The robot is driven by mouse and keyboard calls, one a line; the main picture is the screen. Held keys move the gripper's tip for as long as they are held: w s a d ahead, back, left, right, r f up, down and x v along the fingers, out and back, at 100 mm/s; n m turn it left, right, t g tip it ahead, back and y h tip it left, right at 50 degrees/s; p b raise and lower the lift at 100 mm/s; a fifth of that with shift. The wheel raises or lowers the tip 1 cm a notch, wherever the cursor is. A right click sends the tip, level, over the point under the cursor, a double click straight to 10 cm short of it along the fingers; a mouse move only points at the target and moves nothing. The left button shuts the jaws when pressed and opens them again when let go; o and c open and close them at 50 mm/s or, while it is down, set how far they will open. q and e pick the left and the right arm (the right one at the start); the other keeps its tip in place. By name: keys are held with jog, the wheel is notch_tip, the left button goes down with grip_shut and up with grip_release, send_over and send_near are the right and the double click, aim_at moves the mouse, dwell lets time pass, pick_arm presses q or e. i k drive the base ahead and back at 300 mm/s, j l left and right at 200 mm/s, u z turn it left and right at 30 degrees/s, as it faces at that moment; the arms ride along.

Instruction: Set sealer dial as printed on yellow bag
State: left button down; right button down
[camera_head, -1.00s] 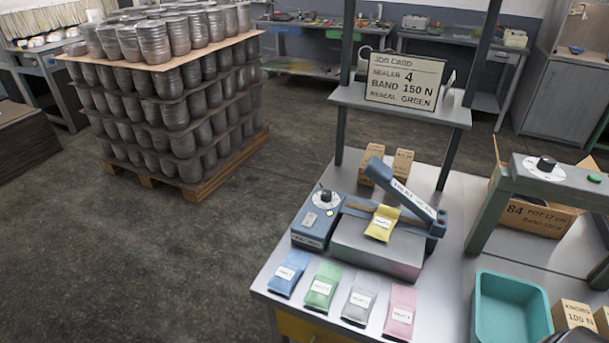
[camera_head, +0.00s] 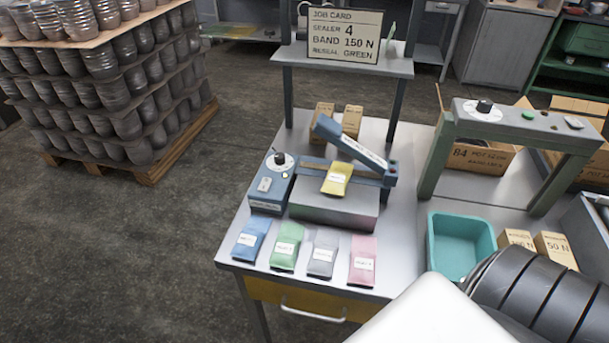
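The yellow bag (camera_head: 336,179) lies on the sealer's grey bed under the raised blue sealing arm (camera_head: 350,145). It has a white label whose print is too small to read. The sealer (camera_head: 270,189) is blue, with a black knob on a white round dial (camera_head: 279,161) at its left end. The dial's setting cannot be made out. The job card (camera_head: 344,35) on the shelf reads "SEALER 4, BAND 150 N, RESEAL GREEN". Neither gripper is in view; dark and white arm parts of mine fill the lower right.
Blue (camera_head: 251,237), green (camera_head: 287,245), grey (camera_head: 320,253) and pink (camera_head: 363,259) bags lie along the table's front. A teal tray (camera_head: 432,262) and small boxes (camera_head: 556,248) stand to the right. A green-grey frame (camera_head: 432,165) carries another dial (camera_head: 483,109). A pallet of pots stands left.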

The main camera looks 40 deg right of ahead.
aim_at(280, 157)
jog(key=z, duration=1.35)
